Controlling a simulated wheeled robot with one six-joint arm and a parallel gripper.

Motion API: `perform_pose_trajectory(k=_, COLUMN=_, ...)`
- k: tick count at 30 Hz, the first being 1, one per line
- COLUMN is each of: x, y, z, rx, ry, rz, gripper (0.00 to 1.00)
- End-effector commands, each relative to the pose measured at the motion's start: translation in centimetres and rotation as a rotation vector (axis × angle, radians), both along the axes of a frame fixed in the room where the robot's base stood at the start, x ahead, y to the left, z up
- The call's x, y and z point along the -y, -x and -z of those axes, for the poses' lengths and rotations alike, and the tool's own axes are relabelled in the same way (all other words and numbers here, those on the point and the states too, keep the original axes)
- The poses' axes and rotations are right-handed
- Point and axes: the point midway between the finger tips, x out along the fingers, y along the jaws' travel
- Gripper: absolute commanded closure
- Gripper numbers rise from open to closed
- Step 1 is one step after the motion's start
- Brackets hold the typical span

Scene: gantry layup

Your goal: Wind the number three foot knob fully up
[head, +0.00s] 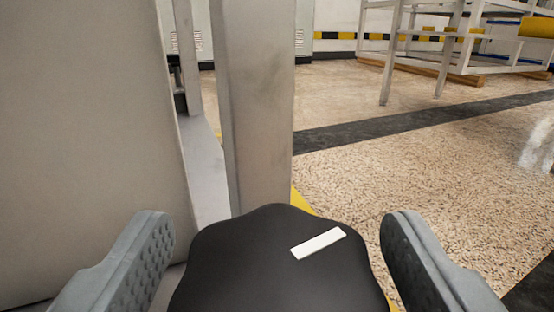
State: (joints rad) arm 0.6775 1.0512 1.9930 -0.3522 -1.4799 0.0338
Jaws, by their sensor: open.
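A large black lobed knob (270,265) with a white bar mark (318,243) on its top is in the lower middle of the head view. No number shows on it, so I cannot tell whether it is number three. My gripper (275,250) is open, with one grey ribbed finger on each side of the knob. A gap shows between each finger and the knob's edge. The knob's lower part and whatever is under it are hidden.
A grey upright post (255,110) stands just behind the knob. A broad grey panel (85,130) fills the left side. Speckled floor (420,185) with a dark stripe lies open to the right. A white frame (450,45) stands farther back.

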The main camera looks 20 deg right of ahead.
Motion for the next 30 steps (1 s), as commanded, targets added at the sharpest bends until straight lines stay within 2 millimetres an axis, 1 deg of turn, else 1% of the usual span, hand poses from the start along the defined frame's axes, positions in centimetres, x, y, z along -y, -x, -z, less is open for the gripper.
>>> perform_pose_trajectory(k=1, x=0.2, y=-0.7, z=0.0, rx=0.001, ry=0.001, rz=-0.001, gripper=0.29)
perform_pose_trajectory(k=6, x=0.7, y=-1.9, z=0.0, rx=0.0, ry=0.001, rz=0.0, gripper=0.29)
perform_pose_trajectory(k=10, x=0.8, y=-2.3, z=0.1, rx=-0.001, ry=0.0, rz=0.001, gripper=0.29)
perform_pose_trajectory(k=17, x=0.8, y=-2.3, z=0.1, rx=-0.001, ry=0.0, rz=0.001, gripper=0.29)
perform_pose_trajectory(k=20, x=0.8, y=-2.3, z=0.0, rx=-0.001, ry=0.0, rz=0.001, gripper=0.47)
perform_pose_trajectory(k=21, x=0.8, y=-2.3, z=0.0, rx=-0.001, ry=0.0, rz=0.001, gripper=0.55)
perform_pose_trajectory(k=24, x=0.8, y=-2.3, z=0.0, rx=-0.001, ry=0.0, rz=0.001, gripper=0.74)
perform_pose_trajectory(k=30, x=0.8, y=-2.3, z=0.0, rx=-0.001, ry=0.0, rz=-0.008, gripper=0.74)
